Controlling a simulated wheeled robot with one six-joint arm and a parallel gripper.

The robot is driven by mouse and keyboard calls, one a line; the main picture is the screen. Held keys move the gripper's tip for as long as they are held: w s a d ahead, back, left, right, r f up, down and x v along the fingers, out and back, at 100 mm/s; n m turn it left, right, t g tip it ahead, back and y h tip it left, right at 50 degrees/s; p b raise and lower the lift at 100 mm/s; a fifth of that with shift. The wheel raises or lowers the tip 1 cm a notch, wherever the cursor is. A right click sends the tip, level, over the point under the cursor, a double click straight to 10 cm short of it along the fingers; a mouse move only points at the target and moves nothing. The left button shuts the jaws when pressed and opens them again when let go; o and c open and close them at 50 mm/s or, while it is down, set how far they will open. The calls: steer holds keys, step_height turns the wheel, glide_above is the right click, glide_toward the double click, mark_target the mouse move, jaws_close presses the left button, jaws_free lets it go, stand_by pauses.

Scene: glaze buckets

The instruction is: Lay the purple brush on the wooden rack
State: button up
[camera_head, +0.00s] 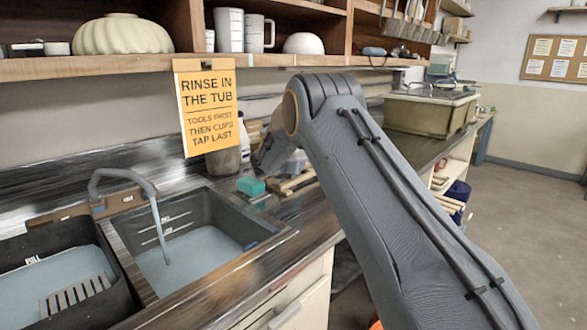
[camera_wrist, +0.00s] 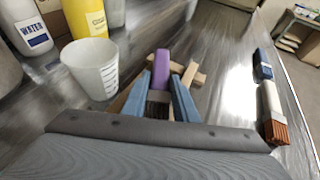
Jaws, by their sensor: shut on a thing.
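The purple brush (camera_wrist: 163,68) shows in the wrist view, its purple handle pointing away and its dark bristles nearer my wrist. My gripper (camera_wrist: 161,82) has its two blue fingers on either side of it and is shut on it. The wooden rack (camera_wrist: 194,76) shows as pale wood pieces beyond and beneath the brush, partly covered by brush and fingers. Whether the brush touches the rack I cannot tell. In the head view the wooden rack (camera_head: 300,185) lies on the counter right of the sink; my arm hides the brush there.
A translucent measuring cup (camera_wrist: 92,70) stands close left of my gripper, with a WATER bottle (camera_wrist: 28,28) and a yellow bottle (camera_wrist: 85,18) behind. A brown-bristled brush (camera_wrist: 272,112) lies right.

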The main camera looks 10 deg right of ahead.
steer(key=shift+f, duration=0.35)
steer(key=o, duration=1.2)
